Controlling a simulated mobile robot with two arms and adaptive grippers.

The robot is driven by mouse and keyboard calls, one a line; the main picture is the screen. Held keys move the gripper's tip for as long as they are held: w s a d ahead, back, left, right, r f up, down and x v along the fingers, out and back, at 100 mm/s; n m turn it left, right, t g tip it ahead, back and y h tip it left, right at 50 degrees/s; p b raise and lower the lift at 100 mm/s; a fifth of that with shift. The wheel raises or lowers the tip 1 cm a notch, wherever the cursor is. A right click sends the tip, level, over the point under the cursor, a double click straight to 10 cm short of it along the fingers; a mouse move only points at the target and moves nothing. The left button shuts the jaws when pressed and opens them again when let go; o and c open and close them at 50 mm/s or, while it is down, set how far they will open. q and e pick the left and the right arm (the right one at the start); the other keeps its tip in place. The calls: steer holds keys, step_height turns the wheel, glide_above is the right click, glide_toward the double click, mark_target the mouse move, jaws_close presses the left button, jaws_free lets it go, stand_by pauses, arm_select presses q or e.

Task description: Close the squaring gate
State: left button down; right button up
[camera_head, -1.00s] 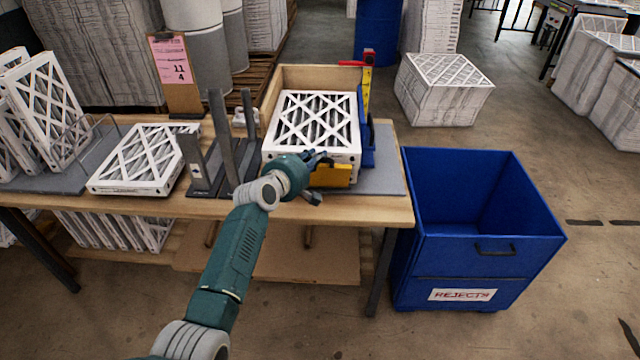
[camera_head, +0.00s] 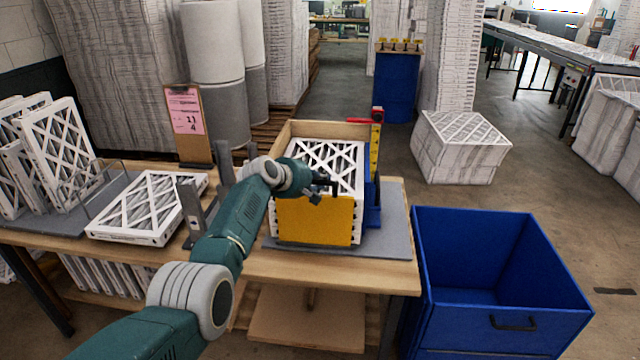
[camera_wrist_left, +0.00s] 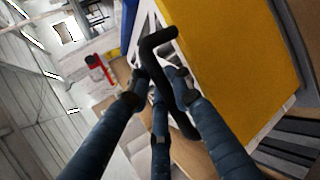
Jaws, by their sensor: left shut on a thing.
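The squaring gate is a yellow panel (camera_head: 315,222) standing upright across the front of the wooden jig, before the stacked white filters (camera_head: 335,158). It fills the right of the left wrist view (camera_wrist_left: 240,65). A bent black handle (camera_wrist_left: 158,38) shows there between my left gripper's dark fingers. My left gripper (camera_head: 322,188) is at the gate's top edge, shut on this handle. My arm and hand hide part of the filters and of the gate's top. I cannot tell whether the gate sits flush against the filters. My right gripper is not in view.
A blue reject bin (camera_head: 490,265) stands right of the bench. A red-topped yellow gauge (camera_head: 375,150) and blue side plate are at the jig's right. Grey uprights (camera_head: 192,210) and a single filter (camera_head: 148,207) lie left. The grey mat (camera_head: 395,230) has bare space on the right.

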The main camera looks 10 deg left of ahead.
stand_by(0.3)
arm_select(q)
steer(key=c, duration=1.6)
jaws_free()
steer(key=shift+w, duration=0.1)
steer(key=shift+o, duration=0.2)
steer(key=shift+w+f, duration=0.15)
steer(key=v, duration=1.2)
steer(key=shift+d, duration=0.1)
